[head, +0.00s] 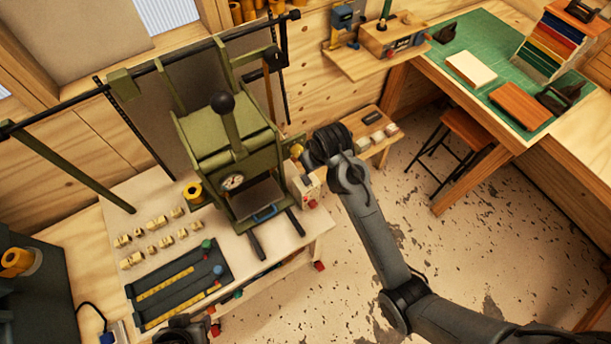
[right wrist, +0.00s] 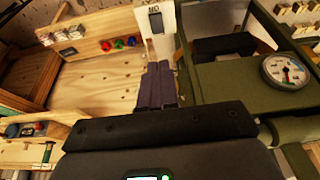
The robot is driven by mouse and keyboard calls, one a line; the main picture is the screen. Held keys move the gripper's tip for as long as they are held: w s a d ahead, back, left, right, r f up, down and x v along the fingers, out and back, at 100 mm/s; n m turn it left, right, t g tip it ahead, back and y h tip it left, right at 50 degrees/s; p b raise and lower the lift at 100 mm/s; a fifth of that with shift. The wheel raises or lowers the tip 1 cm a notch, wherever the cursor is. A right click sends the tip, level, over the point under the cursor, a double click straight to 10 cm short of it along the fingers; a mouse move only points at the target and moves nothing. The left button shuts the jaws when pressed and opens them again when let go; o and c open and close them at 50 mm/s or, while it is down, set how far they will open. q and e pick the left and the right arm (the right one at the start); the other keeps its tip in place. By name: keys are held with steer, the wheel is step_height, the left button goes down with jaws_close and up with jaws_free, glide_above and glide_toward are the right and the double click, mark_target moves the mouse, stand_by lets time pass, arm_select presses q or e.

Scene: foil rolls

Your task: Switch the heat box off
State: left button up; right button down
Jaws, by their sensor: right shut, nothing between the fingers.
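A small cream box (head: 306,185), which looks like the heat box, sits at the right side of the green press on the bench. In the right wrist view the pale box (right wrist: 160,40) stands beyond my fingertips, with a dark switch or window (right wrist: 155,21) on its face. I cannot tell the switch's position. My right gripper (right wrist: 157,85) is shut and empty, its fingers side by side just in front of the box's lower part; contact cannot be told. In the head view my right wrist hides its fingers. A dark part of my left gripper (head: 182,332) shows at the bottom edge.
The green press (head: 225,150) with a lever and gauge (head: 232,182) stands directly left of the box. Type blocks (head: 150,240) and a dark tray (head: 180,285) lie on the bench (head: 110,205). A low wooden shelf (head: 375,150) is behind my right wrist.

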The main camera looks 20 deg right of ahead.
mark_target(304, 177)
steer(key=shift+w+r, duration=0.15)
steer(key=x, duration=0.4)
steer(key=p+x, duration=0.1)
steer(key=x, duration=0.4)
steer(key=s+x, duration=0.1)
steer(key=x, duration=0.3)
steer(key=shift+w+d+f, duration=0.1)
steer(key=shift+w+f, duration=0.1)
steer(key=shift+f, duration=0.35)
steer(key=shift+f+p, duration=0.1)
steer(key=shift+p, duration=0.2)
